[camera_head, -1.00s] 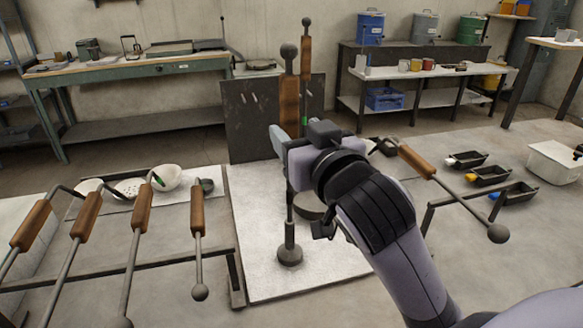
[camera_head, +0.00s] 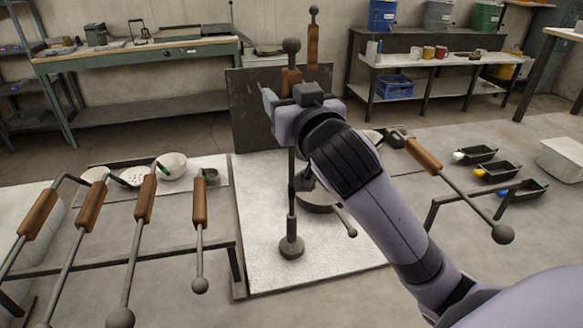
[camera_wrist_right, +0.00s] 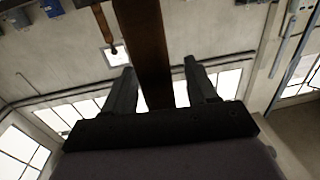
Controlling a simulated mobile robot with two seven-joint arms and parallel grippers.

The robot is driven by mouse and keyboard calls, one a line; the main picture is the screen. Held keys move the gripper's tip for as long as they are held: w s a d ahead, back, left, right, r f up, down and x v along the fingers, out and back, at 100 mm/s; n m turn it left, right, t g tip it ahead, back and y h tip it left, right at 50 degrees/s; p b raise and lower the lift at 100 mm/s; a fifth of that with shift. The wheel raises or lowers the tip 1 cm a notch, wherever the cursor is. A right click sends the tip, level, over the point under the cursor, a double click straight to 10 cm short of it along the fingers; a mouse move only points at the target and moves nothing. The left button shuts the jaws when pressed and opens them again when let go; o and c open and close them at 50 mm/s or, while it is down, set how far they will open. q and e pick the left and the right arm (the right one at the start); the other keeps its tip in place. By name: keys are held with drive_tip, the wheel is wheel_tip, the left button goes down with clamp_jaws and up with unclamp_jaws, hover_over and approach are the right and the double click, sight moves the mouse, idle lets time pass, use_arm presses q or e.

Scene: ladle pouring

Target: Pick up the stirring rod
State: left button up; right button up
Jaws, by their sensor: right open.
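An upright stirring rod with a dark ball top, a brown wooden handle (camera_head: 290,80) and a weighted lower end (camera_head: 291,246) stands over the pale board in the middle. My right gripper (camera_head: 275,100) is at its wooden handle, and my wrist hides part of the rod. In the right wrist view the handle (camera_wrist_right: 145,45) passes between the two open fingers (camera_wrist_right: 160,88), with a gap visible on each side. My left gripper is not in view.
A second wooden-handled rod (camera_head: 312,45) stands behind. Several ladles with wooden handles (camera_head: 144,200) lie on a rack at left. Another long-handled tool (camera_head: 424,156) lies at right. A dark round vessel (camera_head: 318,200) sits under my arm. Small dark trays (camera_head: 475,154) are farther right.

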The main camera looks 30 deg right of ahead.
drive_tip(key=shift+w+d, duration=0.1)
drive_tip(key=shift+w, duration=0.3)
clamp_jaws()
drive_tip(key=shift+r, duration=0.1)
drive_tip(key=shift+r, duration=0.1)
